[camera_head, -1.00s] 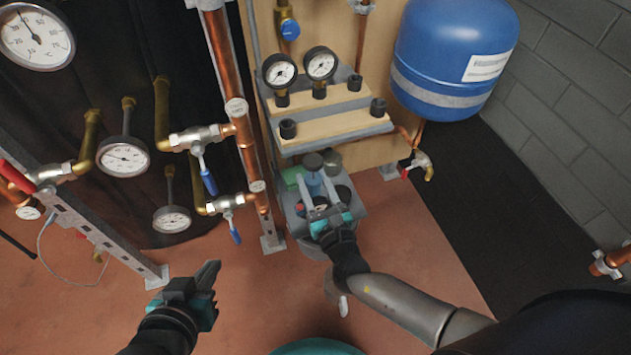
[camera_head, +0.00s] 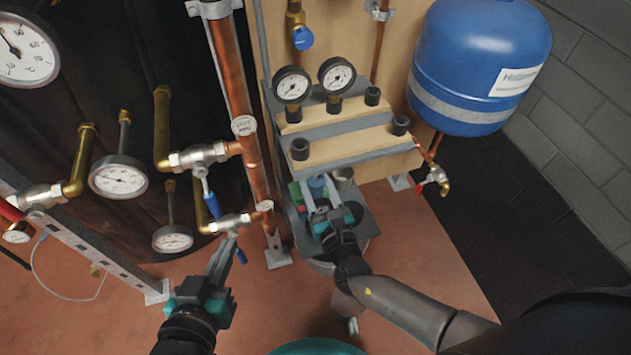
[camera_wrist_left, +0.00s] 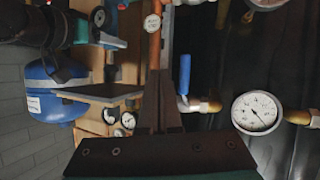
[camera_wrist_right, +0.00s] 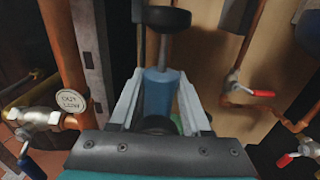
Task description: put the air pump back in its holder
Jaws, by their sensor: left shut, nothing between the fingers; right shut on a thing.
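The air pump appears to be the blue cylinder with a black knob (camera_wrist_right: 158,92) in the right wrist view. My right gripper (camera_head: 319,192) is shut on it, with a finger on each side. In the head view only a little blue shows between the fingers, just below the shelf edge, and the pump's lower end is hidden. The grey tray (camera_head: 363,222) around and below this gripper may be the holder; I cannot tell whether the pump touches it. My left gripper (camera_head: 224,255) is shut and empty, left of the tray and in front of the copper pipe.
A vertical copper pipe (camera_head: 232,80) and blue-handled valves (camera_head: 200,157) stand left. A blue tank (camera_head: 475,65) hangs right. The floor (camera_head: 430,260) right of the tray is clear.

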